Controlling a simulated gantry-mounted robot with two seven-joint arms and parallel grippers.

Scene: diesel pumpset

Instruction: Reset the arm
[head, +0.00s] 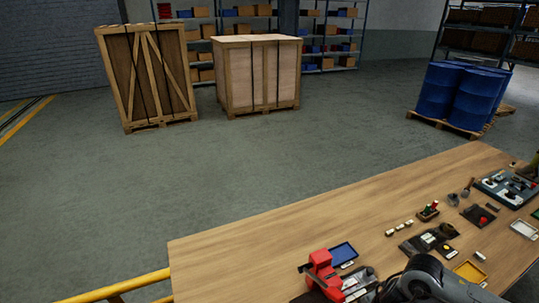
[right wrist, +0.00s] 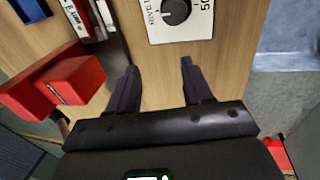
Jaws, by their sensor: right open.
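My right gripper (right wrist: 159,66) is open in the right wrist view, its two dark fingers apart above the wooden table with bare wood between them. A white plate with a black dial (right wrist: 176,10) lies just beyond the fingertips. A red tool-like part (right wrist: 60,85) is to the left of the fingers, and a red machine (head: 322,268) stands at the table's near edge in the head view. A grey arm link of mine (head: 430,275) covers part of the table at the bottom of the head view. My left gripper is in neither view.
The wooden table (head: 260,245) has a clear left part. Small parts and trays crowd its right half, with a control panel (head: 508,187) at the far right. A yellow rail (head: 115,287) is at lower left. Crates (head: 258,75) and blue barrels (head: 462,95) stand on the floor beyond.

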